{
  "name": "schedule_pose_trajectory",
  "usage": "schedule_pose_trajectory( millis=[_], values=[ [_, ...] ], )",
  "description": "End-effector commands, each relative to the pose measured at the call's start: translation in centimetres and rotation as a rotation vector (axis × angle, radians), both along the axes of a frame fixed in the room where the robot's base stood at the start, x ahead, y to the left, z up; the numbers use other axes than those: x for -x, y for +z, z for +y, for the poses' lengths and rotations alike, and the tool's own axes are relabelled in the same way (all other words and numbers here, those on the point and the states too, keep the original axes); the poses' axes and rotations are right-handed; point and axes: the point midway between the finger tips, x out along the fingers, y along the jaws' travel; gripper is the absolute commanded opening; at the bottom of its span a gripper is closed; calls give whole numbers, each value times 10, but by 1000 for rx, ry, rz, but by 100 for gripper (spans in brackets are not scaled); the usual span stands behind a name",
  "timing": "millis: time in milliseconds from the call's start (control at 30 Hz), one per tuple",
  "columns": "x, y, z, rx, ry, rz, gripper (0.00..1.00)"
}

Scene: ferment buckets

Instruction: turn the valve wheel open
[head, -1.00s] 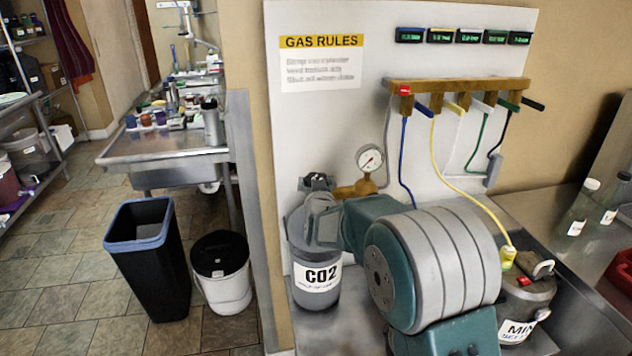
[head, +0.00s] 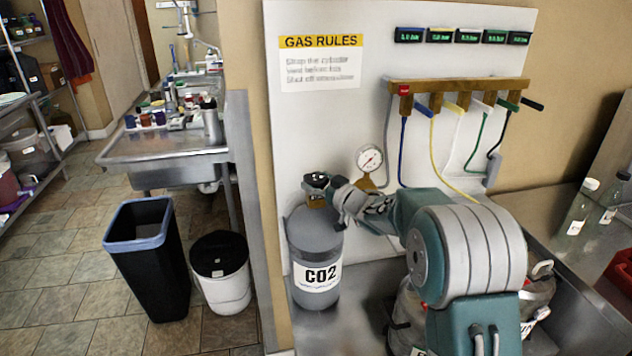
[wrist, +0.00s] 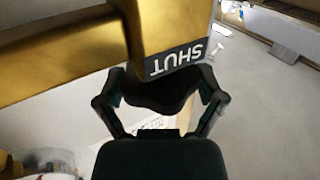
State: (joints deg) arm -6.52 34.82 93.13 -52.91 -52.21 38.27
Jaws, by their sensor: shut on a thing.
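The grey CO2 cylinder (head: 316,260) stands upright against the white board, with a brass valve (head: 315,199) and a dark valve wheel (head: 316,181) on top. My gripper (head: 334,190) reaches in from the right at the height of the valve. In the wrist view my gripper (wrist: 162,86) has its two black fingers on either side of the black wheel (wrist: 164,97), shut on it. The brass valve body (wrist: 165,32) fills the top of that view, with a label reading SHUT upside down. The fingers' exact contact is too dark to see.
A pressure gauge (head: 369,158) sits just right of the valve. Coloured hoses hang from a wooden rack (head: 458,86) on the board. A black bin (head: 147,260) and a white bucket (head: 221,272) stand on the floor to the left. A steel sink counter (head: 590,260) is at right.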

Motion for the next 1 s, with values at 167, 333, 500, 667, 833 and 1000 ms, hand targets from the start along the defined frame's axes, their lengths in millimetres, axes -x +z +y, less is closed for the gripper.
schedule_pose_trajectory(
  millis=[167, 333, 500, 667, 833, 1000],
  values=[
    [-1, -1, -1, 2, 92, -1, 40],
    [-1, -1, -1, 1, 156, 0, 40],
    [-1, 0, -1, 1, 192, -1, 40],
    [0, 0, -2, 0, 202, -1, 40],
    [0, 1, -2, -1, 202, -2, 40],
    [0, 1, -2, -1, 202, -2, 100]
  ],
)
